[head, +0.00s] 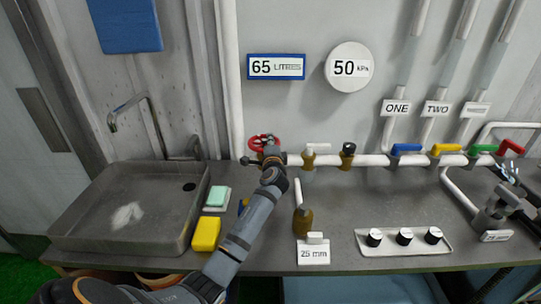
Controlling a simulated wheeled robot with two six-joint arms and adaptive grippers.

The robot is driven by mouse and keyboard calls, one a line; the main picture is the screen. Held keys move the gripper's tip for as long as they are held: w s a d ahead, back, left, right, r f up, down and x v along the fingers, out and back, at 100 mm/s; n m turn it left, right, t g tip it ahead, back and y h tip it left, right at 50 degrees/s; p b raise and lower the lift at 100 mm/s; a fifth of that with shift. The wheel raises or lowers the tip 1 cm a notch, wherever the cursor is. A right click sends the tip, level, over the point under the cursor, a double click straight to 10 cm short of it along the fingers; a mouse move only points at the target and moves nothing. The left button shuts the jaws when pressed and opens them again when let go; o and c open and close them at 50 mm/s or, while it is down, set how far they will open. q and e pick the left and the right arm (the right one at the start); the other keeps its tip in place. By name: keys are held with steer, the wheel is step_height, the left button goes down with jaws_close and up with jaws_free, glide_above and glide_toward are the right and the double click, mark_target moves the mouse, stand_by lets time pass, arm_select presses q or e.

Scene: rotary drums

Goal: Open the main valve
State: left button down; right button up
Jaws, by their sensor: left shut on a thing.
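A red handwheel (263,140), which looks like the main valve, sits at the left end of the white horizontal pipe (375,160). My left arm reaches up to it from the bottom. My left gripper (265,152) is at the wheel and shut on it. The gripper covers the wheel's lower part, so its exact grip is hidden. My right gripper (508,174) is at the right edge, by the pipe's right end and well away from the wheel. Its fingers are too small to read.
A sink (125,212) with a tap is at left. A yellow sponge (206,234) lies near my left forearm. Brass valves and blue, yellow, green and red levers (406,149) line the pipe. A knob panel (404,240) sits on the counter. Signs read 65 litres and 50 kPa.

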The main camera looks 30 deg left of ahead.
arm_select(q)
steer(key=n+g+y+b, duration=0.2)
steer(key=b, duration=0.1)
steer(key=n+g+y+b, duration=0.1)
steer(key=shift+w+a+f+b, duration=0.15)
steer(key=shift+a+b, duration=0.1)
steer(key=shift+b, duration=0.15)
steer(key=shift+a+r+n+g+y+b, duration=0.15)
steer(key=shift+r+n+g+y+b, duration=0.1)
steer(key=shift+n+g+y+b, duration=0.55)
steer(key=shift+r+g+b, duration=0.1)
steer(key=shift+g+b, duration=0.2)
steer(key=shift+b, duration=0.05)
steer(key=shift+a+r+y, duration=0.1)
steer(key=shift+r+y, duration=0.05)
steer(key=shift+y, duration=0.15)
steer(key=c, duration=1.7)
jaws_free()
steer(key=o, duration=0.4)
steer(key=shift+w+a+f, duration=0.1)
steer(key=shift+f, duration=0.15)
